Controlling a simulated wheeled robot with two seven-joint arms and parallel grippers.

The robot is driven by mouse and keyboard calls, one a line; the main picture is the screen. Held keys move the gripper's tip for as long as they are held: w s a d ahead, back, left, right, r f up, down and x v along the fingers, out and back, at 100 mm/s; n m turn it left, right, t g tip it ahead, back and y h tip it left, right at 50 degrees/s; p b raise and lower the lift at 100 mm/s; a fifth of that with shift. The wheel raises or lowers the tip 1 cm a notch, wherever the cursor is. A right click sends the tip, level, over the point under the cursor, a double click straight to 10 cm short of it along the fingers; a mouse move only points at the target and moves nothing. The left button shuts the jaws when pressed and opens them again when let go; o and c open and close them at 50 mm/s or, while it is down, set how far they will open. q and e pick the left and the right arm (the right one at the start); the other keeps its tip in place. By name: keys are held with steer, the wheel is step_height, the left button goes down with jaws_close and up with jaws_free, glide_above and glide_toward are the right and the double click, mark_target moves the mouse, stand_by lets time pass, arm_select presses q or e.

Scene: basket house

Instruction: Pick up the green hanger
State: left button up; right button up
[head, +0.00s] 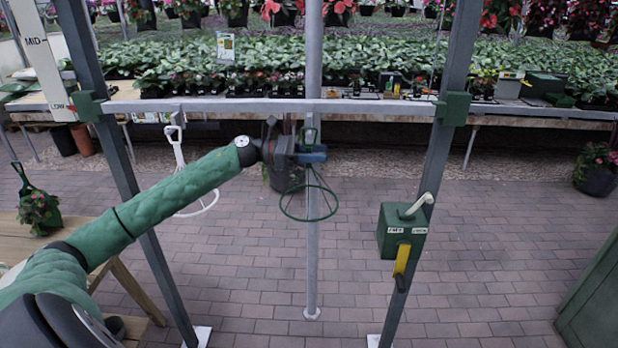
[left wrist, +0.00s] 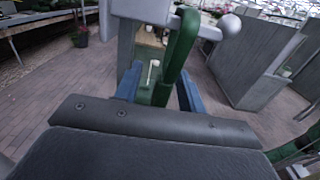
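The green hanger (head: 308,205) hangs from the grey crossbar, with its upright loop at the top and a wide ring below. In the left wrist view, its thick green hook (left wrist: 181,45) goes over a grey bar and runs down between my fingers. My left gripper (head: 310,154) is at the upper stem, just under the crossbar. In the left wrist view its blue fingers (left wrist: 160,92) stand apart on either side of the stem, with a visible gap on the left. My right gripper is not in view.
A white hanger (head: 178,158) hangs left on the same crossbar (head: 250,105). Slanted grey posts carry the bar. A green box with a white lever (head: 402,232) is on the right post. A wooden table (head: 100,250) stands left. Plant benches run behind; brick floor is open.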

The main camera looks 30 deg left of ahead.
arm_select(q)
jaws_close()
stand_by(0.5)
